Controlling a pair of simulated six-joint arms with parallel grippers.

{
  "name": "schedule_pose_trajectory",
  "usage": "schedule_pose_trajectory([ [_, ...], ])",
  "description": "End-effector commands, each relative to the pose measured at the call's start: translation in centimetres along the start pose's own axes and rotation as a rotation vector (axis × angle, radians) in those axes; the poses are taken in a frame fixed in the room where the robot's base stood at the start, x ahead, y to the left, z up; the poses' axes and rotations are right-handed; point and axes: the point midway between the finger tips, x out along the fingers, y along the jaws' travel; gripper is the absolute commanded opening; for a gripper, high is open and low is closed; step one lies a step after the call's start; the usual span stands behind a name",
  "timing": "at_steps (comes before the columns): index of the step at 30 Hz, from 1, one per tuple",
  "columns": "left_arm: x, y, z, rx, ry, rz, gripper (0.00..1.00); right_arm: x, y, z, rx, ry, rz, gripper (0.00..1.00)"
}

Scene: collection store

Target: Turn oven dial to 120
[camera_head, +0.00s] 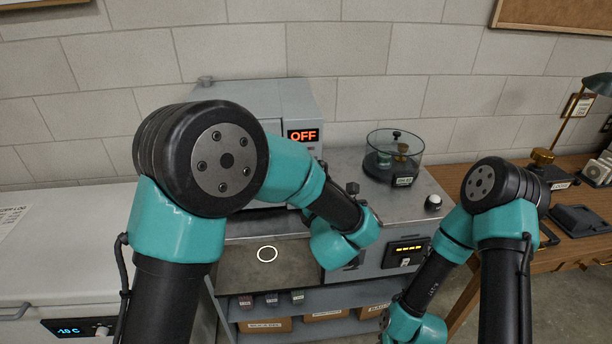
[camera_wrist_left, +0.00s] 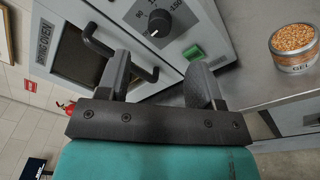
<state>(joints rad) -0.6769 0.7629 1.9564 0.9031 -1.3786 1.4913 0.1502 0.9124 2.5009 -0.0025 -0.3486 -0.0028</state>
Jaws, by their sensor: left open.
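The drying oven (camera_head: 318,98) stands against the back wall in the head view, with an orange OFF display; my left arm covers most of its front. In the left wrist view the oven (camera_wrist_left: 200,18) appears tilted. Its dark round dial (camera_wrist_left: 159,22) is at the top, its white mark pointing to the lower left, away from the numbers 90 and 150. A green button (camera_wrist_left: 194,52) sits below the dial. My left gripper (camera_wrist_left: 160,68) is open and empty, its fingertips below the dial in the picture, apart from it. My right gripper is out of view.
A handle (camera_wrist_left: 105,48) is on the oven door beside my left finger. A tin of orange grains (camera_wrist_left: 294,46) stands on the metal bench. A glass vessel (camera_head: 394,157) stands on the instrument right of the oven. A white chest (camera_head: 65,240) is at left, a wooden desk (camera_head: 570,235) at right.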

Motion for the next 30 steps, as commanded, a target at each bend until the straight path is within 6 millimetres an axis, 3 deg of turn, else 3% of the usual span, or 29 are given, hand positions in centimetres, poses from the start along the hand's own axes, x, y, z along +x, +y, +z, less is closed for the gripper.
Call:
schedule_pose_trajectory([
  [9,5.5,0.0,-0.1,-0.001,0.001,0.000,0.60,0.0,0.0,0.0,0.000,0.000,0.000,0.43],
  [15,7.9,0.0,0.0,-0.001,0.001,0.001,0.60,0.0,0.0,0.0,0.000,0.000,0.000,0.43],
  [27,8.7,0.0,0.0,0.000,-0.001,-0.001,0.60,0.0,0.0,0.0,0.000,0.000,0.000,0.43],
  [30,8.7,0.0,0.0,0.000,0.000,-0.001,0.51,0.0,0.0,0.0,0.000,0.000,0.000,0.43],
])
